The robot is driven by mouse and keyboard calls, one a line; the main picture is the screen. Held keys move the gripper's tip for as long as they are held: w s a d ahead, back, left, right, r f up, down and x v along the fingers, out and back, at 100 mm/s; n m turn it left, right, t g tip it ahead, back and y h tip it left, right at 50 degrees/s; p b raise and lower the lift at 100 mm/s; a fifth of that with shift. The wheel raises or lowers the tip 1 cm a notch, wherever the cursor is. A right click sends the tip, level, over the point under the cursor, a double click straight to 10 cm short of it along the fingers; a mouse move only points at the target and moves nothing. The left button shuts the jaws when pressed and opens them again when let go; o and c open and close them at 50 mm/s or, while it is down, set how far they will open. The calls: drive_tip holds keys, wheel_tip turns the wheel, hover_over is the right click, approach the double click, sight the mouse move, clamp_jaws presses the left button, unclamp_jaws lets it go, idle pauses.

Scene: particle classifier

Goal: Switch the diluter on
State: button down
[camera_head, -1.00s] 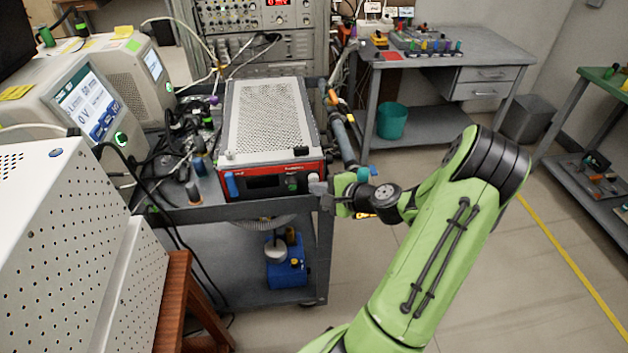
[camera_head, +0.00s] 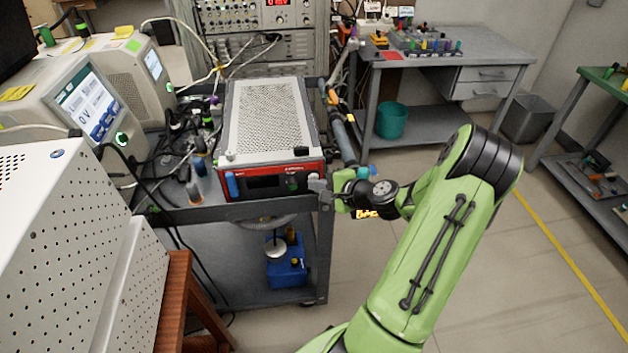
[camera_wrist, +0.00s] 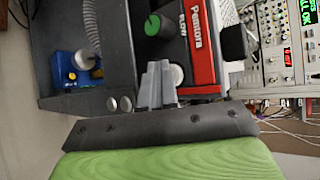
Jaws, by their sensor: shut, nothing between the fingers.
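A red-fronted box with a perforated top (camera_head: 268,118) stands on a grey cart and seems to be the diluter; its lettering is not clearly legible. In the wrist view a pale round button (camera_wrist: 177,75) sits near the panel's edge. My gripper (camera_wrist: 157,84) is shut and empty, its tips close beside that button. Whether they touch it I cannot tell. In the head view my gripper (camera_head: 319,188) is at the panel's right end.
The grey cart (camera_head: 265,209) carries cables and small fittings left of the box. A blue device (camera_head: 287,273) stands on its lower shelf. Two instruments with screens stand at the left. A perforated white case (camera_head: 55,235) is nearer. The floor to the right is open.

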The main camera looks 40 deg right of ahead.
drive_tip(key=shift+w+d, duration=0.2)
drive_tip(key=shift+w, duration=0.05)
drive_tip(key=shift+s, duration=0.1)
idle(0.4)
drive_tip(key=shift+s+a, duration=0.75)
drive_tip(key=shift+s, duration=0.2)
drive_tip(key=s+a+b, duration=0.1)
drive_tip(key=s, duration=0.1)
drive_tip(key=s+a, duration=0.2)
drive_tip(key=shift+b, duration=0.4)
drive_tip(key=shift+d, duration=0.1)
